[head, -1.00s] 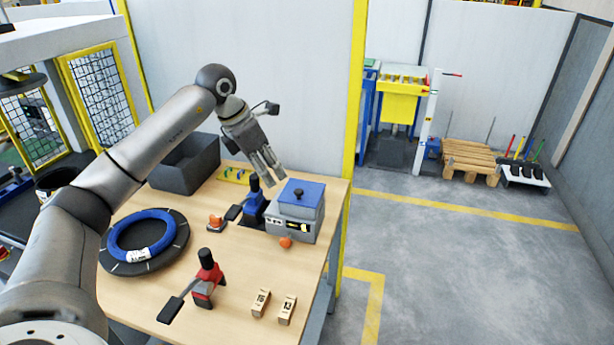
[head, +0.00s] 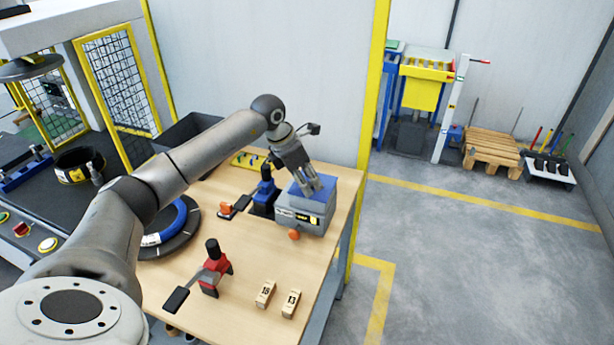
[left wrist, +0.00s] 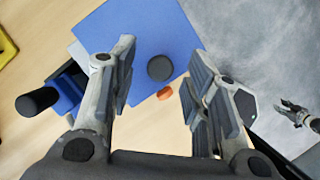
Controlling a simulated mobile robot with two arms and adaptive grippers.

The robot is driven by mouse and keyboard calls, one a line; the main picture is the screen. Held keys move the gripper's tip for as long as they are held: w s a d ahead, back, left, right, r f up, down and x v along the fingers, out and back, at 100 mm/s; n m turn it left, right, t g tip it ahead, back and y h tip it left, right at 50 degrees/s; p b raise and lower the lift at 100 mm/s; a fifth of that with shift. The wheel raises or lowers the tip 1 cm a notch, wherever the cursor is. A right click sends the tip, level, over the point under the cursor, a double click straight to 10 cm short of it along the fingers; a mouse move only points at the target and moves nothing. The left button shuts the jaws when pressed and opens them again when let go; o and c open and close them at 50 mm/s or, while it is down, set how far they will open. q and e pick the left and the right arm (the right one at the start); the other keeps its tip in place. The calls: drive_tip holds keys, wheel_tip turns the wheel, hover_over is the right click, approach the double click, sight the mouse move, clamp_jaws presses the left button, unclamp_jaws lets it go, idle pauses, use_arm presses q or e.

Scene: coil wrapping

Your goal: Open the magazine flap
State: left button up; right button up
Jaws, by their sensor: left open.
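The magazine is a grey box (head: 296,219) at the right back of the table, and its flap is a blue lid (head: 327,183) lying shut on top. In the left wrist view the blue lid (left wrist: 130,32) has a round black knob (left wrist: 160,68). My left gripper (head: 316,188) is over the lid, fingers pointing down. In the wrist view the open fingers (left wrist: 158,70) stand on both sides of the knob, with gaps to it. The head view hides the knob behind the fingers. A small gripper-like shape (left wrist: 295,113) at the wrist view's right edge may be my right gripper.
A blue toggle clamp (head: 265,190) stands just left of the box, and a red one (head: 213,268) stands nearer. An orange knob (head: 294,235) is at the box front.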

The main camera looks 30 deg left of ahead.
use_arm(q)
drive_tip(key=shift+f, duration=0.2)
drive_tip(key=shift+c, duration=0.9)
clamp_jaws()
use_arm(e)
drive_tip(key=shift+a+r, duration=0.1)
drive_tip(key=shift+a, duration=0.05)
use_arm(q)
drive_tip(key=shift+r, duration=0.1)
use_arm(e)
drive_tip(key=shift+w, duration=0.1)
